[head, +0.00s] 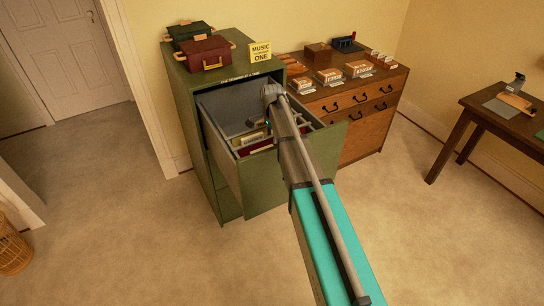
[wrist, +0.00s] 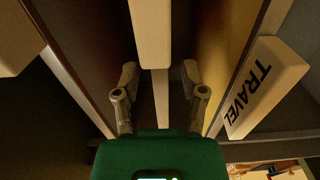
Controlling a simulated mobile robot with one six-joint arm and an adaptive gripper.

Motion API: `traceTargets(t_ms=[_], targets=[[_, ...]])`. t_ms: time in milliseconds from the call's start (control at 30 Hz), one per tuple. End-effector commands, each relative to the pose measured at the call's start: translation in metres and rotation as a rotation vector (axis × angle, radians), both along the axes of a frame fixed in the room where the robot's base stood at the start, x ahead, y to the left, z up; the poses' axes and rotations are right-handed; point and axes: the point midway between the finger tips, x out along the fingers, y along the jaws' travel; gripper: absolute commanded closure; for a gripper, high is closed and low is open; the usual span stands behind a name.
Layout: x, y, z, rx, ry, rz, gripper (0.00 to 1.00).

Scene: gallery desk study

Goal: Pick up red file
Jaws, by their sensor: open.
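A narrow dark red strip, apparently the red file (head: 262,149), shows inside the open drawer (head: 268,187) of the green cabinet in the head view. In the wrist view a dark red panel (wrist: 88,42), likely this file, stands to the left, and a yellow file (wrist: 222,42) with a tab marked TRAVEL (wrist: 266,88) stands to the right. My gripper (wrist: 160,72) is open, with its fingers apart on either side of a pale upright tab or strip (wrist: 150,35). I cannot tell whether the fingers touch anything. My arm hides part of the drawer in the head view.
The green filing cabinet (head: 197,155) has boxes and a yellow MUSIC sign (head: 260,52) on top. A wooden chest (head: 365,135) stands beside it to the right. A dark desk (head: 485,112) is further right. The front carpet is clear.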

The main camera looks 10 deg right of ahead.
Motion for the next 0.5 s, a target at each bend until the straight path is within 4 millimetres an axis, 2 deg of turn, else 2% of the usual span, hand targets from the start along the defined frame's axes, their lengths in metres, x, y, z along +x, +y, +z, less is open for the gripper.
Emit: traceTargets(t_ms=[33, 200, 500], targets=[[0.0, 0.0, -0.008, 0.0, 0.0, 0.0, 0.46], [0.0, 0.0, -0.019, 0.0, 0.0, 0.0, 0.46], [0.0, 0.0, -0.025, 0.0, 0.0, 0.0, 0.46]])
